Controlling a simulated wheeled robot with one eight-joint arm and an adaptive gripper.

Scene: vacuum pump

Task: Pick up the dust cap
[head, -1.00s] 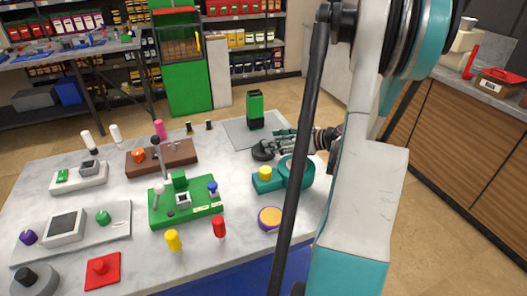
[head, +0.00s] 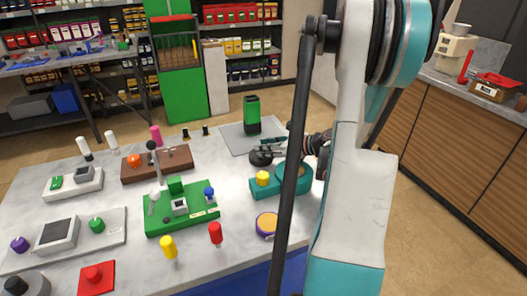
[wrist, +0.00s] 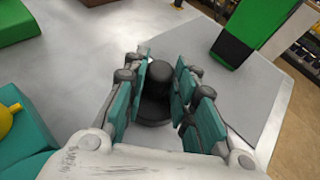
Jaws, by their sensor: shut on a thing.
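The dust cap is a black piece with a round knob on a wider disc. It shows in the wrist view (wrist: 158,76) between the fingers and in the head view (head: 260,158) behind the teal pump body (head: 262,188). My gripper (wrist: 160,88) has teal finger pads on both sides of the knob and is shut on it. In the head view my gripper (head: 268,146) reaches in from the right, low over the table. The disc appears at table level; I cannot tell whether it touches the table. The fingers partly hide the disc.
A green and black block (head: 252,115) stands on a grey mat (head: 233,140) just behind the cap. The teal body with its yellow knob (head: 262,178) is close in front. A green fixture (head: 160,222) and several small parts lie to the left on the marble table (head: 110,271).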

